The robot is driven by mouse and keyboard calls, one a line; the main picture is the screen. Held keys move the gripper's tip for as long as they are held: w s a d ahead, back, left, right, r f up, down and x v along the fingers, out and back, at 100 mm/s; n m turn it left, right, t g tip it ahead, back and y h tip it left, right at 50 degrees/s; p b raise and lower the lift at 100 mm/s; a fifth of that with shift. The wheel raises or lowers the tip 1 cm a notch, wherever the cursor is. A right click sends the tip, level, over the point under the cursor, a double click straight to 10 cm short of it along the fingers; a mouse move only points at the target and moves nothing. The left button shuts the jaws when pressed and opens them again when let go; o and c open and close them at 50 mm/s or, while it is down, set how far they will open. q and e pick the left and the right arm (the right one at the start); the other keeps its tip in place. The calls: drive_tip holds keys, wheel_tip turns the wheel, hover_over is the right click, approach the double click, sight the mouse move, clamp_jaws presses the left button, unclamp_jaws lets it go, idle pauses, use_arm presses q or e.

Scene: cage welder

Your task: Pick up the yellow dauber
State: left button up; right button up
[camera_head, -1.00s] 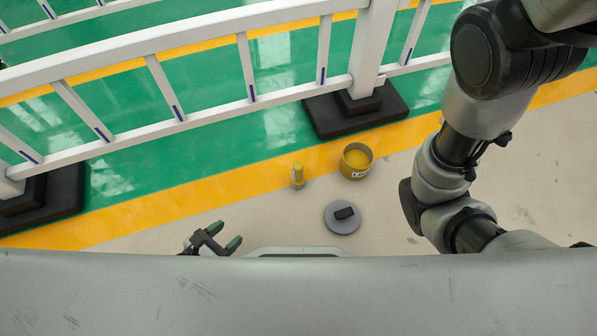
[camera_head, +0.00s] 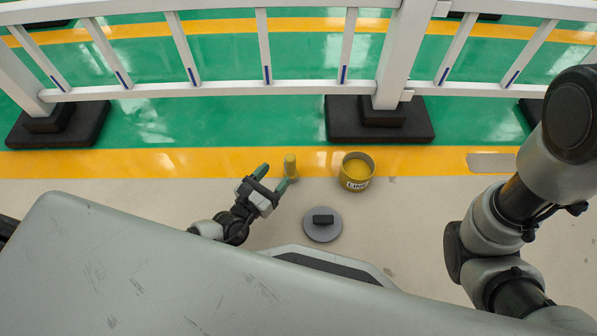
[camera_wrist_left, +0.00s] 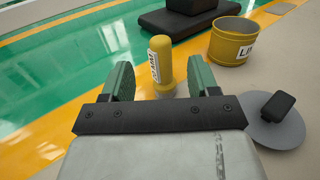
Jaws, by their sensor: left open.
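The yellow dauber (camera_head: 290,166) stands upright on the floor near the yellow stripe, left of the yellow tin. In the left wrist view the dauber (camera_wrist_left: 161,62) shows a white label and stands ahead, between the two fingers. My left gripper (camera_head: 273,177) is open and empty, its green fingertips close to the dauber on its near left side. In the left wrist view my left gripper (camera_wrist_left: 157,82) has its fingers spread on either side of the dauber; I cannot tell whether they touch it. My right gripper is out of view.
A yellow tin (camera_head: 356,171) with a white label stands just right of the dauber. A grey disc with a black handle (camera_head: 322,225) lies nearer on the floor. A white railing (camera_head: 230,87) on black feet (camera_head: 380,121) runs behind. Bare floor lies to the left.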

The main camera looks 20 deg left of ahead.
sight(294, 155)
use_arm(q)
drive_tip(key=b+x, duration=0.1)
drive_tip(key=x, duration=0.2)
drive_tip(key=shift+w+d+f, duration=0.1)
drive_tip(key=shift+w, duration=0.2)
drive_tip(key=b+x, duration=0.3)
drive_tip(key=x, duration=0.2)
drive_tip(key=shift+f, duration=0.15)
drive_tip(key=shift+w+d, duration=0.15)
drive_tip(key=shift+w, duration=0.1)
drive_tip(key=shift+c, duration=0.3)
drive_tip(key=c, duration=0.9)
